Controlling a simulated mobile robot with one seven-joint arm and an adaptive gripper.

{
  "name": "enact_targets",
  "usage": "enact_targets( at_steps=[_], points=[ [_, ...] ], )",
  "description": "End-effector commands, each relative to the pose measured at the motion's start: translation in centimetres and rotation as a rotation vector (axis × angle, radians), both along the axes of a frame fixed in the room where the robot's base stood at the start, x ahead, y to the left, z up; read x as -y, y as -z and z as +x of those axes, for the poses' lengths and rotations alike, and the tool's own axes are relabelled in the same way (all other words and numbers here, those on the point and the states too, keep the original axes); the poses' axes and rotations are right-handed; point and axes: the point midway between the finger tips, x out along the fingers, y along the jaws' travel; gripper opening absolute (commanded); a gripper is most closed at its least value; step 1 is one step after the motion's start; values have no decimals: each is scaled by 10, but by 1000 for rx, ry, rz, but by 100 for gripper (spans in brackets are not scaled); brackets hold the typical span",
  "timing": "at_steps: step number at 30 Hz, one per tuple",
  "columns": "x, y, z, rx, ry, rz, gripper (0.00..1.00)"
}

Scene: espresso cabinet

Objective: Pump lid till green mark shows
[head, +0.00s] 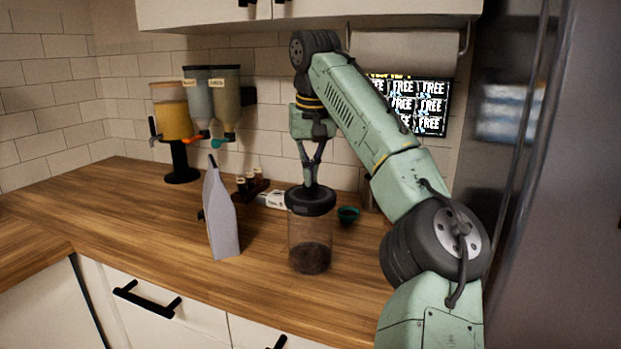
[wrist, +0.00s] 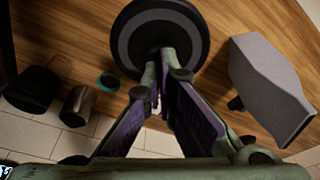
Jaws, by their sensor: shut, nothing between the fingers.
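A clear canister (head: 309,240) with dark contents in its lower part stands upright on the wooden counter. Its round black lid (head: 311,200) is on top; the lid also shows in the wrist view (wrist: 190,30) with a grey ring on it. No green mark is visible on the lid or canister in either view. My gripper (head: 311,184) is shut and empty, pointing down at the lid's middle. Its fingertips touch the lid or are just above it; I cannot tell which. In the wrist view my gripper (wrist: 160,108) covers part of the lid.
A grey upright panel-like object (head: 221,215) stands left of the canister. A small teal-rimmed cup (head: 348,214) sits to its right. Dispensers (head: 212,100) and a dark rack with small bottles (head: 250,184) are behind. The counter's left side (head: 90,205) is clear.

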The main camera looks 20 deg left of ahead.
Motion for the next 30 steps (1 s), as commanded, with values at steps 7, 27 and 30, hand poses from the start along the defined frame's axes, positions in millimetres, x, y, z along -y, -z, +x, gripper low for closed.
enact_targets(
  at_steps=[7, 27, 30],
  points=[
    [0, -20, 0, 0, 0, 0, 0],
    [-1, -63, 0, 0, 1, -1, 0],
    [0, -68, 0, 0, 1, -1, 0]
  ],
)
